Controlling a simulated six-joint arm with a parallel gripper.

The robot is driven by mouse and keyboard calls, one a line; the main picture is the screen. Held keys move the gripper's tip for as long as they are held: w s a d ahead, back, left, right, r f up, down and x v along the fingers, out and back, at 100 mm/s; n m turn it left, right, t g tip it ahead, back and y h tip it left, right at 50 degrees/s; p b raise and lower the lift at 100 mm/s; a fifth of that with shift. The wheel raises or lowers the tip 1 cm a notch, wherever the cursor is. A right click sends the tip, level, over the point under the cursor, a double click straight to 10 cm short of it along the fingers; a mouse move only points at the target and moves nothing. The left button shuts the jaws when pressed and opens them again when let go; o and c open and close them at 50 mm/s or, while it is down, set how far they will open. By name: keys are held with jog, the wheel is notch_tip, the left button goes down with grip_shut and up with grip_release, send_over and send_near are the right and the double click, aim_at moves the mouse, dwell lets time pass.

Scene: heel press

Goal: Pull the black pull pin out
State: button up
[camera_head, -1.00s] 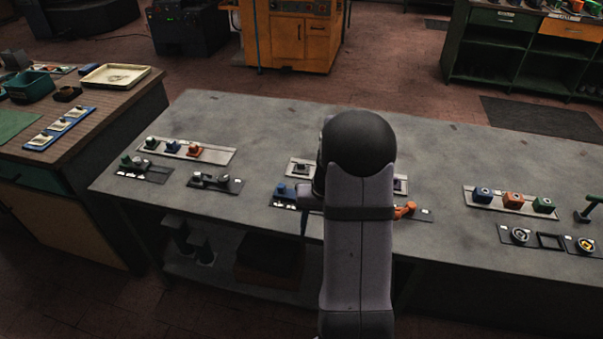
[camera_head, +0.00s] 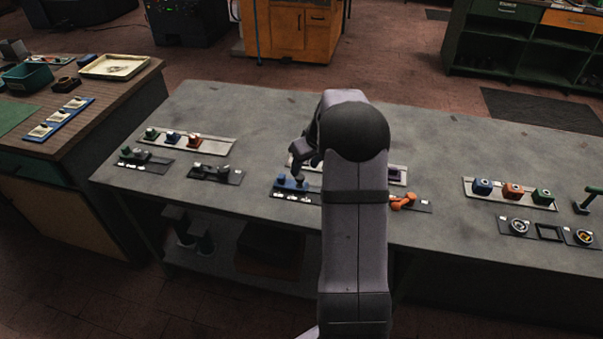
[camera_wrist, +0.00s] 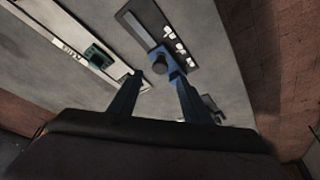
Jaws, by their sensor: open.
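A black round knob (camera_wrist: 159,66), which looks like the pull pin, sits on a blue block (camera_wrist: 166,50) in the wrist view. In the head view the blue block (camera_head: 287,182) stands on a dark plate at the front middle of the grey bench, partly beside my arm. My gripper (camera_wrist: 158,78) is open and empty. Its two dark fingers point toward the knob, which shows between and just beyond the fingertips. I cannot tell the height gap. In the head view my arm hides part of the plate, and the fingertips are hard to make out.
A pale rail (camera_wrist: 75,45) with a dark block runs alongside the plate. A black slider plate (camera_head: 215,174) lies to the left, and blue, orange and green buttons (camera_head: 512,191) to the right.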

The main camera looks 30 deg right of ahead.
aim_at(300, 177)
jog(key=shift+p+x, duration=0.75)
jog(key=shift+x, duration=2.3)
jog(key=shift+c, duration=0.6)
